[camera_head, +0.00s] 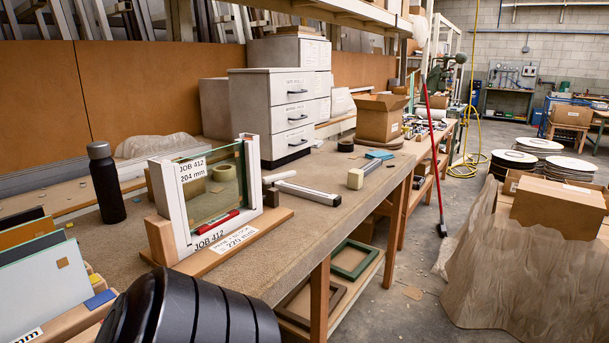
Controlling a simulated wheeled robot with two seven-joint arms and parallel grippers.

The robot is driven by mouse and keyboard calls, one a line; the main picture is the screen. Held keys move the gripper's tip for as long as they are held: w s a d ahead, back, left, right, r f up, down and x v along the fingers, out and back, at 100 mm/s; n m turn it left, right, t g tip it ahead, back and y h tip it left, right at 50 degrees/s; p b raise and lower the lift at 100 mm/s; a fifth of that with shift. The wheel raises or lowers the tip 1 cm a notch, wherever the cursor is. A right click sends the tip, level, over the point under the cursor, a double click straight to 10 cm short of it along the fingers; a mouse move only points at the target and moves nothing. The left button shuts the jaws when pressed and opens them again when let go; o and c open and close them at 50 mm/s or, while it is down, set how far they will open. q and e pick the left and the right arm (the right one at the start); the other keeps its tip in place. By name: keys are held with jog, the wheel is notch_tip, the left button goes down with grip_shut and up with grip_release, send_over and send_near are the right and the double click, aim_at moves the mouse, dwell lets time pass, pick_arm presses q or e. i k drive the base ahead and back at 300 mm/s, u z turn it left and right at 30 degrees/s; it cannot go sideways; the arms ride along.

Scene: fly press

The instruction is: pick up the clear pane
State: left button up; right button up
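A clear pane (233,199) with greenish edges stands upright in a white-sided wooden holder (173,206) on the workbench. The holder carries labels reading JOB 412 and 204 mm, and a label on its base reads 220 mm. A red marker-like item (217,222) shows low at the pane's front. At the lower left, several panes or sheets stand tilted in a rack, the front one pale (45,287); I cannot tell whether it is clear. Neither of my grippers is in view. A dark rounded part at the bottom edge hides some of the bench front.
A black bottle (107,184) stands left of the holder. A grey drawer unit (279,117) is behind it. A white bar-shaped tool (308,193) lies to its right. A cardboard box (379,118) sits farther along. The bench's right front is mostly clear.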

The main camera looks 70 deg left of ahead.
aim_at(214, 181)
jog(key=i, duration=1.45)
jog(key=u, duration=0.45)
jog(key=i, duration=0.85)
jog(key=u, duration=4.2)
jog(key=i, duration=1)
